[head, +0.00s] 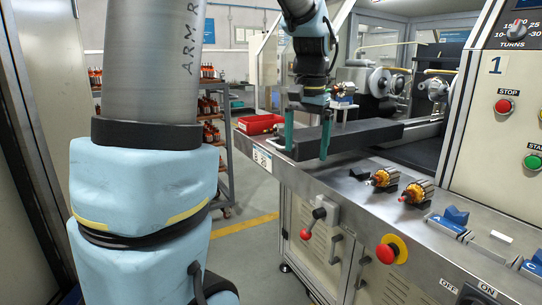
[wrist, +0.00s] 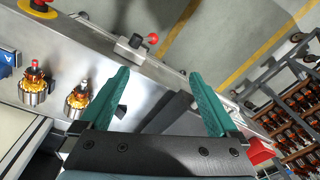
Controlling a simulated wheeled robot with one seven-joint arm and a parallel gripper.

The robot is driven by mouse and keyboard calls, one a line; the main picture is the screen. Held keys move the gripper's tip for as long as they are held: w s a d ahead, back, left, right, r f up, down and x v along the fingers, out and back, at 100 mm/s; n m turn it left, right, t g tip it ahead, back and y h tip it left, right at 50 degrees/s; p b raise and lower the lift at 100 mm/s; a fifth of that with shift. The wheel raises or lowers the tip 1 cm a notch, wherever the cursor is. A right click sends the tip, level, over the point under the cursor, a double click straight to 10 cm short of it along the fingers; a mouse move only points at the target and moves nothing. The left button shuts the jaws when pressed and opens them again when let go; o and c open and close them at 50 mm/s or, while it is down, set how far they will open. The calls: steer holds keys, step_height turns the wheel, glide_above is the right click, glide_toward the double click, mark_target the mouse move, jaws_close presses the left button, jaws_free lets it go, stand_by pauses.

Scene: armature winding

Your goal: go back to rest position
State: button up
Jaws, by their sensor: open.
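My gripper (head: 307,138) is open and empty, its two teal fingers pointing down over the left end of the machine's steel ledge.
The winding machine's panel (head: 505,95) rises at the right. A red emergency button (head: 390,249) and a red-knobbed lever (head: 314,222) stick out from the ledge's front. A red bin (head: 260,123) sits behind my gripper. Shelves of armatures (head: 210,105) stand at the back; the floor (head: 245,245) is clear.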

steer(key=s+a+f+n, duration=0.5)
steer(key=s+a+f, duration=0.5)
steer(key=a+f, duration=0.4)
steer(key=shift+a+f, duration=0.35)
steer(key=shift+f, duration=0.05)
steer(key=shift+w, duration=0.1)
steer(key=shift+c, duration=0.3)
